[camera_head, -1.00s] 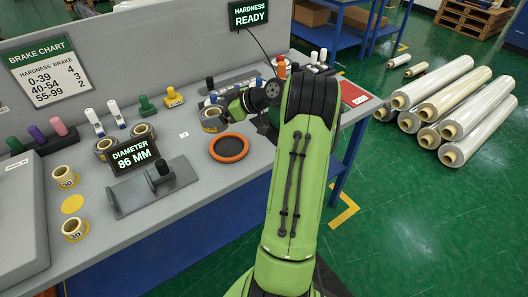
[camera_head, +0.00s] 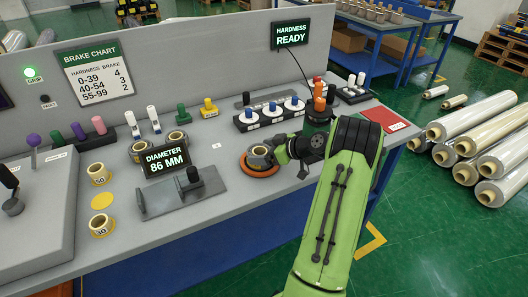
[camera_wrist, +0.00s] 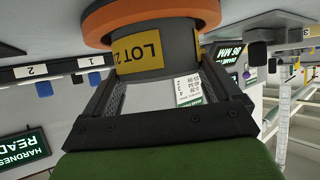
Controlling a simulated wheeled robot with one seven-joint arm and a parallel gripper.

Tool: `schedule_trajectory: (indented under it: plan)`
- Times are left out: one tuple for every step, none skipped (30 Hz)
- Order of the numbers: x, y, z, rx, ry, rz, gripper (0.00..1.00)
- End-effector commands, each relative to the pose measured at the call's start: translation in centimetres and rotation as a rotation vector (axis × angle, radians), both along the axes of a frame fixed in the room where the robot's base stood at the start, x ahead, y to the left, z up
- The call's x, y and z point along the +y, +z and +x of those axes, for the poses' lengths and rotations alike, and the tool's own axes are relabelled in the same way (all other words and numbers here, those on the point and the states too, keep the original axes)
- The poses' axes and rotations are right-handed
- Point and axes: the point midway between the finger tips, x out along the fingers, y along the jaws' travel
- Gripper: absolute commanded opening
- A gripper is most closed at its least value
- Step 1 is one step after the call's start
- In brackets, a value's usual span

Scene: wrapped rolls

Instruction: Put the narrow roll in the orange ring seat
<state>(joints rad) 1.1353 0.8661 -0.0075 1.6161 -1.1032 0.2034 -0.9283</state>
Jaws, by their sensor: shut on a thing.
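The narrow roll (camera_head: 259,152) is grey with a yellow "LOT" label. It stands upright at the orange ring seat (camera_head: 258,172) on the grey bench. My gripper (camera_head: 277,152) is shut on it from the right. In the wrist view the roll (camera_wrist: 150,48) sits between my two fingers (camera_wrist: 160,95), and the orange ring (camera_wrist: 105,22) shows at its base. The roll is within the ring's outline. I cannot tell whether its bottom rests on the seat or is slightly above.
A black-and-grey stand (camera_head: 188,188) and the "DIAMETER 86 MM" display (camera_head: 166,160) are left of the ring. Two rolls (camera_head: 98,172) (camera_head: 101,225) flank a yellow disc (camera_head: 102,200).

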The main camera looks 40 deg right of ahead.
Motion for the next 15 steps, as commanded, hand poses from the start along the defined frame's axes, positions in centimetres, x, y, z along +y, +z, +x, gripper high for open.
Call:
schedule_trajectory:
  plan:
    - [0.01,-0.2,0.03,-0.002,0.0,0.0,0.44]
    - [0.01,-0.28,0.03,-0.002,0.0,0.0,0.44]
    - [-0.01,-0.38,0.0,0.0,0.0,0.0,0.92]
    - [-0.01,-0.3,0.0,0.0,0.0,0.0,0.97]
    - [-0.01,-0.27,0.0,0.0,0.0,0.0,1.0]
    - [-0.01,-0.26,0.0,0.0,0.0,0.0,1.0]
    - [-0.01,-0.25,0.0,0.0,0.0,0.0,1.0]
    - [-0.01,-0.25,0.0,0.0,0.0,0.0,1.0]
    - [-0.01,-0.24,0.0,0.0,0.0,0.0,1.0]
    - [-0.01,-0.24,0.0,0.0,0.0,0.0,1.0]
    - [0.0,-0.21,0.0,0.0,0.0,0.0,1.0]
    - [0.0,-0.07,0.0,0.0,0.0,0.0,1.0]
    - [0.0,0.12,0.0,0.0,0.0,0.0,1.0]
    - [-0.04,0.36,-0.05,0.0,0.0,0.001,1.0]
    - [-0.36,0.6,-0.73,0.001,-0.004,0.0,1.0]
